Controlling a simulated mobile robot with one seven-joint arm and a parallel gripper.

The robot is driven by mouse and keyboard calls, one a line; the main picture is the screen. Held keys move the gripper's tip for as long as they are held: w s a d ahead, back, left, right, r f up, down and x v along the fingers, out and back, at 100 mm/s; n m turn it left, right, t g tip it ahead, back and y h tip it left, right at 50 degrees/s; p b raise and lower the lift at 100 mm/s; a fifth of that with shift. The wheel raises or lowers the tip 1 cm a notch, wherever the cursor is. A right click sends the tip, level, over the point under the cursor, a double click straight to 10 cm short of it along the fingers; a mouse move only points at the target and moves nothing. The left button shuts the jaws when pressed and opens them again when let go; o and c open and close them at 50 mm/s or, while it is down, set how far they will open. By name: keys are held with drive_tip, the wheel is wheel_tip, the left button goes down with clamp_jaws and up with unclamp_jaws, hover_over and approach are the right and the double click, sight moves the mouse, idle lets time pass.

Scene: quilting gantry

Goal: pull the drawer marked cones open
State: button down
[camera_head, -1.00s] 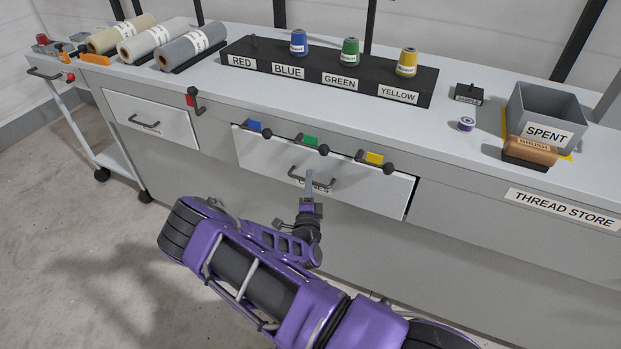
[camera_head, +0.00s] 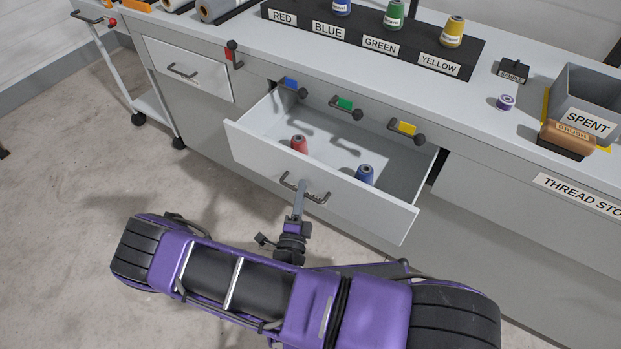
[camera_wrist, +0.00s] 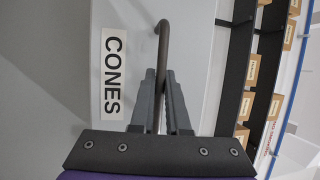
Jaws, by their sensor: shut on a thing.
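The cones drawer (camera_head: 240,143) stands well out from the bench front in the head view, with its inside showing. A red cone (camera_head: 299,144) and a blue cone (camera_head: 365,175) stand in it. My gripper (camera_head: 300,192) is at the dark bar handle (camera_head: 318,198) on the drawer front. In the wrist view my gripper (camera_wrist: 160,95) is shut on the handle (camera_wrist: 162,45), which passes between the two fingers. The CONES label (camera_wrist: 114,75) is beside the handle there; in the head view the label is mostly hidden.
A closed drawer (camera_head: 188,68) is to the left. Blue, green and yellow tagged knobs (camera_head: 345,105) stick out above the open drawer. The benchtop holds a cone rack (camera_head: 375,45) and a SPENT bin (camera_head: 585,100). Bare floor (camera_head: 70,200) lies at left.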

drive_tip(key=shift+s+a, duration=0.35)
drive_tip(key=shift+s, duration=0.15)
drive_tip(key=c, duration=1.2)
unclamp_jaws()
drive_tip(key=v, duration=1.7)
drive_tip(key=shift+s+a+f, duration=0.1)
drive_tip(key=shift+s, duration=0.05)
